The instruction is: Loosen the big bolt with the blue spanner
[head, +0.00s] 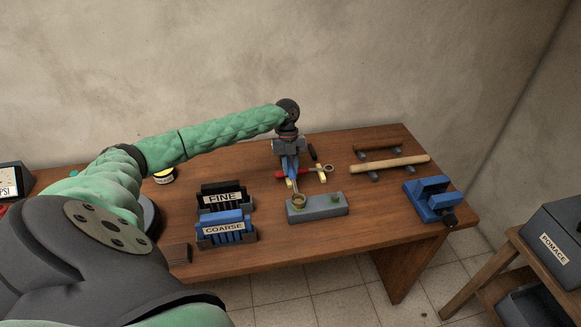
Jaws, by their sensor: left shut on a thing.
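My left gripper (291,172) reaches over the table from the left, pointing down, and is shut on the blue spanner (289,164). The spanner's shaft runs down from the fingers toward the left end of a grey block (322,207). A brass-coloured ring shape, seemingly where the big bolt (298,202) is, shows at that end. The spanner's head meets it there; I cannot tell whether it is seated around the bolt or only above it. My right gripper is not in view.
A red-handled tool (316,171) lies on yellow rests just behind the block. Racks labelled FINE (224,196) and COARSE (223,227) stand to the left. A blue vise (432,199) is at the right edge, with wooden rods (390,163) behind. Table between block and vise is clear.

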